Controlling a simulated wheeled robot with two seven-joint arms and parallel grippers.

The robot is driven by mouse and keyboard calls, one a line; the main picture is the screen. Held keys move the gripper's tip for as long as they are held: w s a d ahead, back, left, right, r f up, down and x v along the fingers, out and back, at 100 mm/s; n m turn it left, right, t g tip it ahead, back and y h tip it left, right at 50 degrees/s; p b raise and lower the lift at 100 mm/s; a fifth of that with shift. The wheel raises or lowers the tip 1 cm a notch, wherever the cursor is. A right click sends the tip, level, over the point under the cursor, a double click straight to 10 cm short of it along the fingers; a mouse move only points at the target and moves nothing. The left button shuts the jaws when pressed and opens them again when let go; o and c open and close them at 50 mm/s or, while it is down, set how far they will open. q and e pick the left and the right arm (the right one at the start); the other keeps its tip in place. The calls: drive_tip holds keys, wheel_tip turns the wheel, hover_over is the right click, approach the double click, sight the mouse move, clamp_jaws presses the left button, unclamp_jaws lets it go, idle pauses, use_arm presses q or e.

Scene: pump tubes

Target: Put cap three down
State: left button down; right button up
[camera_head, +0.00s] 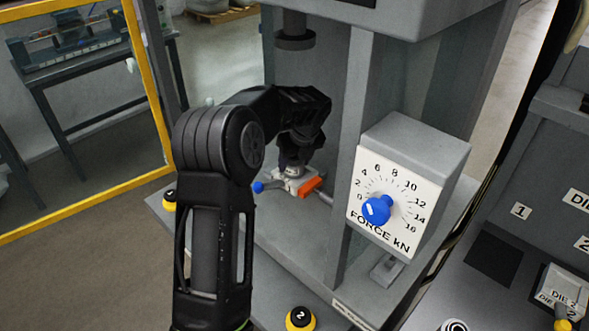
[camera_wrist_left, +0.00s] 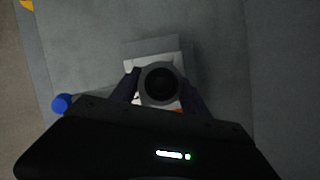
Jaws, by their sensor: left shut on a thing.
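My left gripper (camera_wrist_left: 160,92) is shut on a round grey piece with a dark centre, the cap (camera_wrist_left: 161,70), seen end-on in the left wrist view. No number on it can be read. In the head view the left gripper (camera_head: 292,160) reaches into the press, just above a light grey block (camera_head: 283,183) with an orange part (camera_head: 311,186) and a blue knob (camera_head: 258,187). The block also shows beneath the cap in the left wrist view (camera_wrist_left: 140,55). Whether the cap touches the block cannot be told. My right gripper is out of view.
The press ram (camera_head: 294,40) hangs above my left gripper. A force dial (camera_head: 402,195) with a blue pointer stands at the right. Yellow-and-black buttons (camera_head: 300,319) sit on the press's front edge. Another die (camera_head: 565,290) lies at lower right.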

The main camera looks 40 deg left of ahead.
use_arm(q)
drive_tip(key=shift+f, duration=0.15)
drive_tip(key=shift+s+d+f, duration=0.15)
drive_tip(key=shift+s+f, duration=0.05)
drive_tip(key=shift+f, duration=0.45)
drive_tip(key=c, duration=0.6)
unclamp_jaws()
drive_tip(key=shift+s+f, duration=0.1)
drive_tip(key=shift+o, duration=0.2)
drive_tip(key=shift+w+r, duration=0.2)
drive_tip(key=shift+r, duration=0.3)
drive_tip(key=v, duration=1.2)
drive_tip(key=shift+r, duration=0.2)
